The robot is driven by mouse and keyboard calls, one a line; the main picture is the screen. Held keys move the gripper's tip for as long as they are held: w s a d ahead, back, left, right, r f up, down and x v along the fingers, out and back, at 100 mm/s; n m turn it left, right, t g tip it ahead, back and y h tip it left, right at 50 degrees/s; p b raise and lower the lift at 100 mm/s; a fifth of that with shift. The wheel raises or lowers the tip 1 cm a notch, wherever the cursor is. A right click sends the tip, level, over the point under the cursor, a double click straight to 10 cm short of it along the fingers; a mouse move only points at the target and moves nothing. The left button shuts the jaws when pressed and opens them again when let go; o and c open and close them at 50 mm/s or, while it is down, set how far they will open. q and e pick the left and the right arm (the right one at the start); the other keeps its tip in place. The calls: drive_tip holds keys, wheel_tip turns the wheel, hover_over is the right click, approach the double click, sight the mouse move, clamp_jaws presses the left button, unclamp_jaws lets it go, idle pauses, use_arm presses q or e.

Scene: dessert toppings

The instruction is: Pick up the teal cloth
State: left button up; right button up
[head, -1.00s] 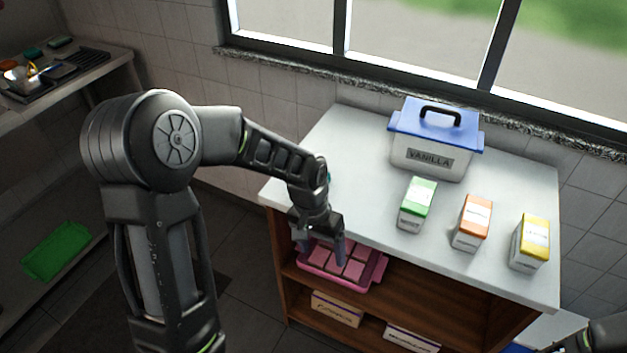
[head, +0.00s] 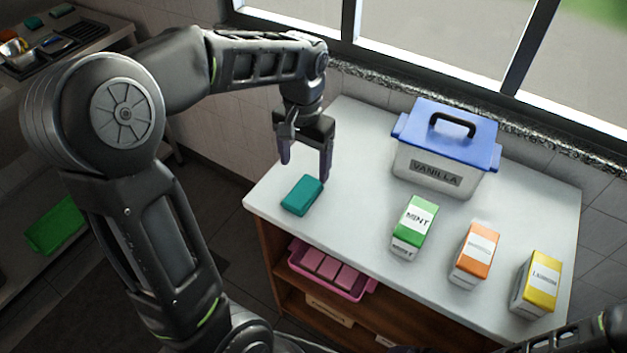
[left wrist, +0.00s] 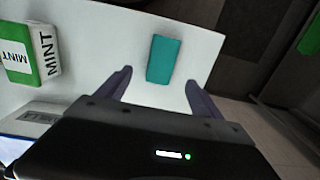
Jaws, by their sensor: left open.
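The teal cloth (head: 302,195) lies as a small folded block on the white counter top (head: 350,215), near its left end. My left gripper (head: 305,172) is open and empty, with its fingers pointing down just behind and above the cloth. In the left wrist view the cloth (left wrist: 163,59) shows ahead of the two spread fingers (left wrist: 160,85), roughly between their lines, and apart from them. My right gripper is not clearly seen; only part of the right arm shows at the bottom right of the head view.
A vanilla tub (head: 440,160) with a blue lid stands at the back. Mint (head: 410,228), orange (head: 474,252) and yellow (head: 536,284) boxes stand right of the cloth. A pink tray (head: 330,272) sits on the shelf below. Counter around the cloth is clear.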

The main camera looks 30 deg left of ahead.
sight(302, 191)
use_arm(q)
drive_tip(key=shift+s+r, duration=0.1)
drive_tip(key=shift+s, duration=0.2)
drive_tip(key=shift+w+f, duration=0.1)
drive_tip(key=shift+f, duration=1.25)
drive_tip(key=shift+f, duration=0.1)
drive_tip(key=f, duration=0.2)
drive_tip(key=f+p, duration=0.1)
drive_tip(key=f, duration=0.2)
drive_tip(key=shift+s+a, duration=0.1)
drive_tip(key=shift+s, duration=0.1)
drive_tip(key=shift+c, duration=0.6)
drive_tip(key=c, duration=1.3)
